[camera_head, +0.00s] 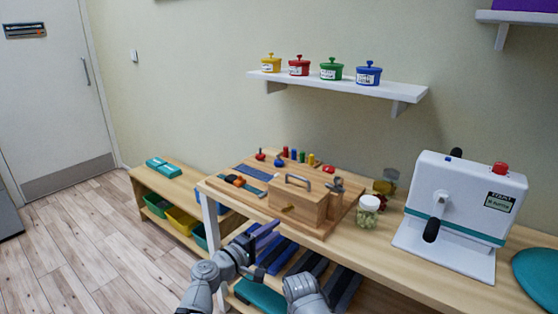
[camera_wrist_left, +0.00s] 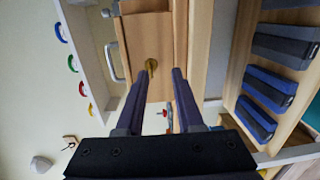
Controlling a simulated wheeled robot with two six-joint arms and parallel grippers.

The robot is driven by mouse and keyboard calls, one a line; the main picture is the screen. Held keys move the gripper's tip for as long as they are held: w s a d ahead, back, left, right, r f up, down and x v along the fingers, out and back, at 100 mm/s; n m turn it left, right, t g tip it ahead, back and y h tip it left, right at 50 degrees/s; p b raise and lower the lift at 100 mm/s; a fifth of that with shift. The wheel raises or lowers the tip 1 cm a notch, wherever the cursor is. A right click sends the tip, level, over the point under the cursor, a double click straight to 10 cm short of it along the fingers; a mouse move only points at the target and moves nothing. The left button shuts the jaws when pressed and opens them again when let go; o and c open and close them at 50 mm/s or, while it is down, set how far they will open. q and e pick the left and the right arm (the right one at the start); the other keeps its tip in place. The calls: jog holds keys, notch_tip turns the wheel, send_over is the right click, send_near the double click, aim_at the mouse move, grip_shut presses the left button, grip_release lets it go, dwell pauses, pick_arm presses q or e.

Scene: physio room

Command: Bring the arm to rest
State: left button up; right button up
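My left gripper (camera_head: 266,234) is in front of the workbench's front edge, below the wooden box with a metal handle (camera_head: 298,200). In the left wrist view its two dark fingers (camera_wrist_left: 160,74) are apart with nothing between them, and the box's front with its brass key or latch (camera_wrist_left: 151,65) shows beyond them. The gripper is apart from the box. A grey link of mine shows at the bottom of the head view; my right gripper does not show.
The workbench (camera_head: 395,250) carries a board of small fittings, a jar (camera_head: 368,212) and a white machine (camera_head: 460,205). Blue and grey blocks (camera_wrist_left: 265,87) lie on a shelf below. A low shelf unit with bins (camera_head: 182,222) stands left. Floor (camera_head: 85,245) is clear farther left.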

pick_arm(q)
jog(key=s+f+m+g+y, duration=0.2)
jog(key=s+f+m+g, duration=0.15)
jog(key=f, duration=0.35)
jog(key=s+f+m+g+y, duration=0.1)
jog(key=s+f+m+g, duration=0.25)
jog(key=f+m, duration=0.2)
jog(key=s+a+f+m+g+y, duration=0.1)
jog(key=s+a+f+g+y, duration=0.25)
jog(key=a, duration=0.35)
jog(key=s+a+f+m+g+y, duration=0.1)
jog(key=s+a+f+g+y, duration=0.1)
jog(key=s+a+f+y, duration=0.4)
jog(key=s+d+r+m+p, duration=0.1)
jog(key=d+r+p, duration=0.2)
jog(key=r+p, duration=0.4)
jog(key=s+d+r+m+g+p, duration=0.1)
jog(key=d+r+p, duration=0.2)
jog(key=r+p, duration=0.5)
jog(key=s+d+r+m+p, duration=0.1)
jog(key=d+r+p, duration=0.3)
jog(key=r+p, duration=0.4)
jog(key=shift+s+r, duration=0.25)
jog(key=shift+r, duration=0.45)
jog(key=shift+d, duration=0.1)
